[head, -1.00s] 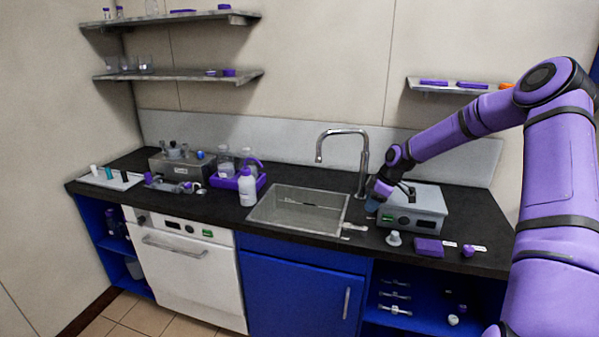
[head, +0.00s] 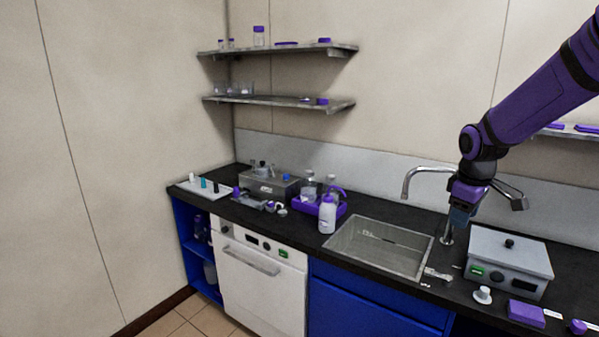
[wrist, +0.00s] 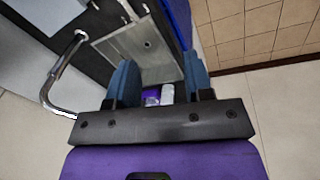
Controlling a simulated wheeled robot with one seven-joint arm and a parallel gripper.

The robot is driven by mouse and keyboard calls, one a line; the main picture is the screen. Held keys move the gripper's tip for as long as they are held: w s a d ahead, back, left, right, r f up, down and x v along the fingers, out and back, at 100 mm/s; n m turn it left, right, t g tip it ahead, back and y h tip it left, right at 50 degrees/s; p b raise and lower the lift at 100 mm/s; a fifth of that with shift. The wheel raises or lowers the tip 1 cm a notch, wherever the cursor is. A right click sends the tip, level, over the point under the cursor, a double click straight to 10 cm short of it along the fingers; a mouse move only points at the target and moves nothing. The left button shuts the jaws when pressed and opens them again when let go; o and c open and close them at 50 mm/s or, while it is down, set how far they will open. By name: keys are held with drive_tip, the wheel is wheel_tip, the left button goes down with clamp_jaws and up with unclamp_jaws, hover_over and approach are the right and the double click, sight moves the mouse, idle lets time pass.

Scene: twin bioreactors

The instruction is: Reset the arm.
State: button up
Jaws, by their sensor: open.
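My purple arm comes in from the upper right in the head view. My gripper (head: 459,214) hangs in the air by the faucet, left of the grey box device and apart from it. In the wrist view its two blue fingers (wrist: 160,70) are spread. Nothing is held between them; a purple and white thing (wrist: 160,95) shows far behind the gap, partly hidden by the gripper's black bar.
The faucet (head: 407,180) stands close to my gripper, behind the sink (head: 375,262). The grey box device (head: 509,252) is at right. A purple tray (head: 342,211) and white bottle (head: 327,215) stand left of the sink. Shelves (head: 280,101) hang on the wall.

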drive_tip(key=s+a+r+m+t+h, duration=0.1)
drive_tip(key=s+a+r+m, duration=0.15)
drive_tip(key=s+r, duration=0.45)
drive_tip(key=s+a+r+m+t, duration=0.1)
drive_tip(key=s+a+r+m, duration=0.2)
drive_tip(key=s, duration=0.5)
drive_tip(key=s+a+r+m+t+y, duration=0.1)
drive_tip(key=s+a+r+m, duration=0.1)
drive_tip(key=s, duration=1.2)
drive_tip(key=shift+s+r+t+y, duration=0.3)
drive_tip(key=shift+s+r+y, duration=0.05)
drive_tip(key=shift+r+y, duration=0.05)
drive_tip(key=shift+m, duration=0.25)
